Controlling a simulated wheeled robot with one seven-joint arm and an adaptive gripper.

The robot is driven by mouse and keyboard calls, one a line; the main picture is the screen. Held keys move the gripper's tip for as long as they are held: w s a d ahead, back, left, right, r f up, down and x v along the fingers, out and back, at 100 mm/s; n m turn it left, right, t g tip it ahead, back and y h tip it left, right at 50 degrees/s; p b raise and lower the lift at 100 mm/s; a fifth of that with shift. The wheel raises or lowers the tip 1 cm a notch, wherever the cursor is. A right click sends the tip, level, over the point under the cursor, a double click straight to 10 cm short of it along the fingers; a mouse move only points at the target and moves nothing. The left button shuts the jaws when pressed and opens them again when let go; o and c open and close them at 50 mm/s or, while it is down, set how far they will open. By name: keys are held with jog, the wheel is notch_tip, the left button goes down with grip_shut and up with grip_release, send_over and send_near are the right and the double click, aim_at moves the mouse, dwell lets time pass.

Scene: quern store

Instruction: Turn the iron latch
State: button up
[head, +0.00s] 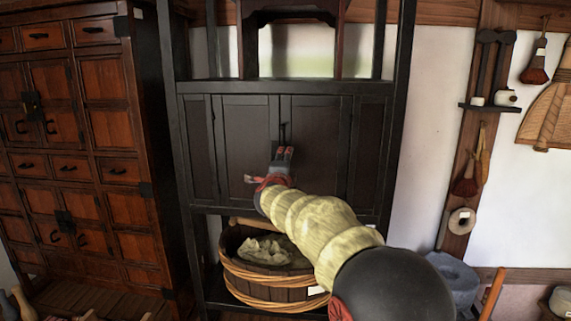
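A dark wooden cabinet (245,137) with panelled doors is set in a tall black shelf frame. The iron latch (283,131) is a small dark upright piece at the seam between the two middle doors. My gripper (284,153) is in front of these doors, just below the latch in the picture. Its fingers point toward the doors, and I cannot tell whether they touch the latch. The fingers are small and seen from behind, so their opening is unclear. My gripper and arm hide the lower part of the seam.
A wooden tub (255,284) with cloth stands on the shelf below the cabinet. A large brown chest (100,150) stands at the left. Brushes (536,65) hang on the right wall. A grey stone (452,276) sits at the lower right.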

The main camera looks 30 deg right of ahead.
jog(key=shift+o, duration=0.6)
jog(key=v, duration=1.2)
